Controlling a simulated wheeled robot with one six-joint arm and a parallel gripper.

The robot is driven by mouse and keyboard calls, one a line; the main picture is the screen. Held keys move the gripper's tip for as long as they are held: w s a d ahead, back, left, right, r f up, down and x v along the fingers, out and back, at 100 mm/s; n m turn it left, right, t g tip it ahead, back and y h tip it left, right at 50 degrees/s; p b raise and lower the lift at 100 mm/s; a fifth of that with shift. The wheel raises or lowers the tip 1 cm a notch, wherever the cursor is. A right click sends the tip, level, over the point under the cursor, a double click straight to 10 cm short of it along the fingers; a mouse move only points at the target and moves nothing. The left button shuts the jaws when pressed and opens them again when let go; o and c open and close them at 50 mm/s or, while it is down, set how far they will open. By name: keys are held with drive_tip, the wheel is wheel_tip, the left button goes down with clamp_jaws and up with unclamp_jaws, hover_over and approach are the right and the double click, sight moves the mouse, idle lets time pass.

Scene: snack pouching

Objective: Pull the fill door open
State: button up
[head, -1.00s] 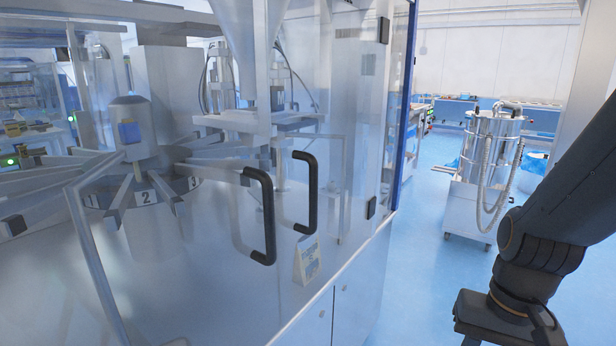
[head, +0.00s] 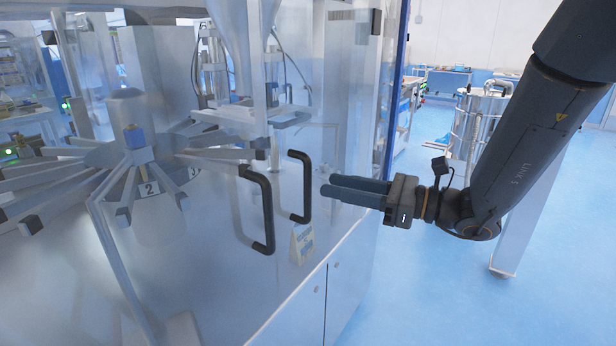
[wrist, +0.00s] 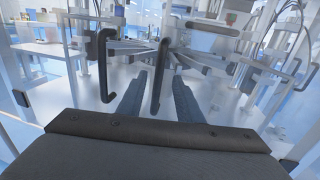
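The machine's clear front panels carry two black upright bar handles side by side. The left handle (head: 265,212) and right handle (head: 305,187) also show in the wrist view, the left one (wrist: 106,65) left of my fingers and the right one (wrist: 158,78) between them. No label shows which belongs to the fill door. The clear door panel (head: 340,150) looks shut. My gripper (head: 333,186) is level, pointing left at the right handle, with a gap between them. In the wrist view my fingers (wrist: 157,104) are spread with nothing held.
Behind the panels is a rotary carousel (head: 128,150) with several arms and a number 2 plate. A small sign (head: 301,242) shows below the right handle. A steel drum unit (head: 474,130) stands behind my arm.

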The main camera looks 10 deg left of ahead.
drive_tip(key=p, duration=0.2)
hover_over(308, 214)
drive_tip(key=shift+w+a, duration=0.15)
drive_tip(key=shift+w, duration=0.25)
clamp_jaws()
